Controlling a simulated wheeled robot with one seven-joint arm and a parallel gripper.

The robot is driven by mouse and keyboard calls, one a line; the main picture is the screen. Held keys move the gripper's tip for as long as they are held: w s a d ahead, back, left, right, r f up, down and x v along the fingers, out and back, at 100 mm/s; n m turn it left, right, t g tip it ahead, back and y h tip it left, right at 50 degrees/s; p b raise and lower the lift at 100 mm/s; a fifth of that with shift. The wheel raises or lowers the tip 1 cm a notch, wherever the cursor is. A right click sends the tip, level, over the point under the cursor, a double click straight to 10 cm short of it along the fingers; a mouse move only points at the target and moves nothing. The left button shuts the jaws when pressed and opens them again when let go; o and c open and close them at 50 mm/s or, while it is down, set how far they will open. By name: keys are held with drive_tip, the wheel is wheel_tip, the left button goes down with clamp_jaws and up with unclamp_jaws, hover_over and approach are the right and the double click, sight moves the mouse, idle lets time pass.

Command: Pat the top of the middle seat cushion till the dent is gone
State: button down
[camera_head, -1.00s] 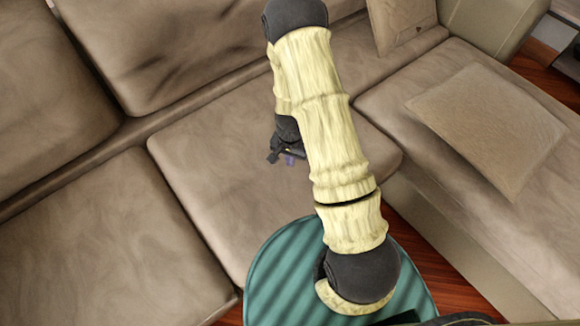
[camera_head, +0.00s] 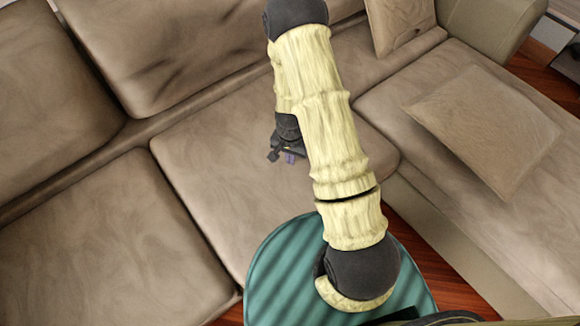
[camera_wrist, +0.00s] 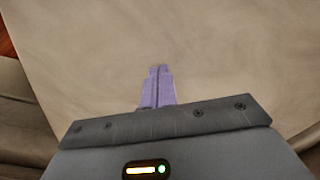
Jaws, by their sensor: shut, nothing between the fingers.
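The middle seat cushion (camera_head: 225,165) is brown and slightly wrinkled, and my arm crosses above it in the head view. My gripper (camera_head: 290,157) is low over this cushion, partly hidden behind my arm. In the wrist view its purple fingers (camera_wrist: 158,72) are together, with nothing between them, and the cushion's smooth tan surface (camera_wrist: 230,50) fills most of the picture. I cannot tell whether the fingertips touch the cushion. No clear dent shows on the visible part; the area under my arm is hidden.
The left seat cushion (camera_head: 100,250) and back cushions (camera_head: 170,50) border the middle one. A loose pillow (camera_head: 485,130) lies on the chaise section at right, and another pillow (camera_head: 400,22) leans at the back. Wooden floor (camera_head: 430,250) shows beyond the front edge.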

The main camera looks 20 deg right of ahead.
wheel_tip(320, 180, up, 3)
drive_tip(key=p, duration=0.3)
drive_tip(key=shift+r, duration=0.1)
wheel_tip(320, 180, up, 17)
drive_tip(key=p, duration=0.4)
drive_tip(key=shift+p, duration=0.35)
drive_tip(key=shift+r, duration=0.1)
idle(0.3)
